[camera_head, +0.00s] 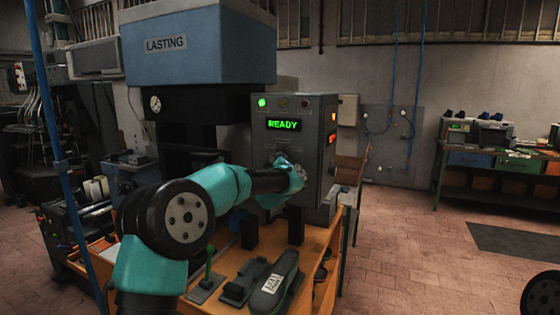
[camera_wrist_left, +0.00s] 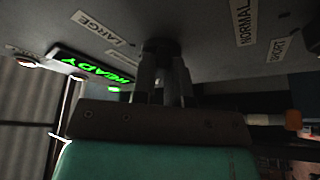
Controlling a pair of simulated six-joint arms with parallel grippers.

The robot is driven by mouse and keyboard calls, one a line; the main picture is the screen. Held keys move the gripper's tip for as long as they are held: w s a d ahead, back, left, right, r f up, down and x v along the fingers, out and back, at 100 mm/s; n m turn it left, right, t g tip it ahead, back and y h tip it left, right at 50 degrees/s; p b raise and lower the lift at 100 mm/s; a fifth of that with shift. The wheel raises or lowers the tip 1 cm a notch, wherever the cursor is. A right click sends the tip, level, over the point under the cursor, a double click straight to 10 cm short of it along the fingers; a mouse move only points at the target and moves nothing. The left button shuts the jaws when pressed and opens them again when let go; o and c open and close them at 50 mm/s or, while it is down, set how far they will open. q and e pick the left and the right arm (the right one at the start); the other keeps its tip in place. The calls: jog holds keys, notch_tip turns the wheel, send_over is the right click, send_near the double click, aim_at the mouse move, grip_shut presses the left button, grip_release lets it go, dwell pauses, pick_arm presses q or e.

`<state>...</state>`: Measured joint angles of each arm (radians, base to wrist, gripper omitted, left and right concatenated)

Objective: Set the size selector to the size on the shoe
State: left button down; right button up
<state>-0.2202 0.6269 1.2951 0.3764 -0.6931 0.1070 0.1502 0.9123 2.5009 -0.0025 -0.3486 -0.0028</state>
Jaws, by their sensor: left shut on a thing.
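My left gripper (camera_wrist_left: 165,85) is shut on a dark knob (camera_wrist_left: 160,46), the size selector, on the face of the grey control box (camera_head: 322,115). The fingers hide much of the knob, and I cannot tell which way it points. In the left wrist view a LARGE label (camera_wrist_left: 97,32) is to the left of the knob. In the head view my left arm and gripper hide the knob. A dark shoe (camera_head: 288,265) lies on the wooden bench with a white label (camera_head: 271,284), whose print is too small to read. My right gripper is out of view.
A green READY display (camera_head: 284,125) is lit on the box. NORMAL (camera_wrist_left: 243,22) and SHORT (camera_wrist_left: 279,48) labels are on the panel, to the right. The blue LASTING press (camera_head: 200,50) stands behind my arm.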

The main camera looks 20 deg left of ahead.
pick_arm(q)
jog(key=c, duration=1.1)
grip_release()
jog(key=shift+c, duration=0.2)
jog(key=v, duration=1.7)
jog(key=shift+s, duration=0.2)
jog(key=shift+d+f, duration=0.1)
jog(key=shift+f, duration=0.05)
